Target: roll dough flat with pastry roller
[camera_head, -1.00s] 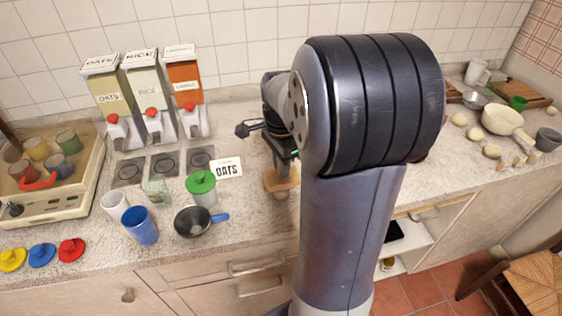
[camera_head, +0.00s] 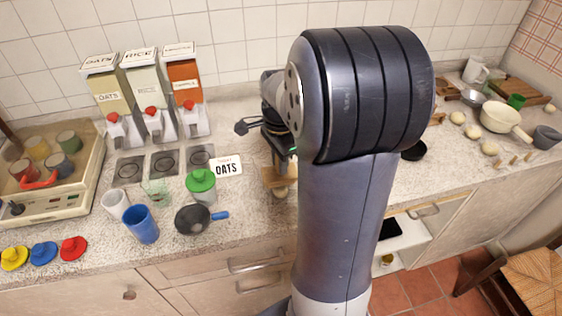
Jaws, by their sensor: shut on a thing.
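My gripper (camera_head: 279,160) is beside the left edge of my large arm link, low over the counter. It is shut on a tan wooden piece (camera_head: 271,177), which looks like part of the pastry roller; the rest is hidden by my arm. A small pale patch shows just below the wood, too covered to tell whether it is dough. Several round pale dough lumps lie on the counter at the right, among them one (camera_head: 458,118) at the back and one (camera_head: 490,148) nearer the front edge.
A cream pot (camera_head: 499,117) and small pegs (camera_head: 514,160) are at the right. A black dish (camera_head: 414,151) is beside my arm.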

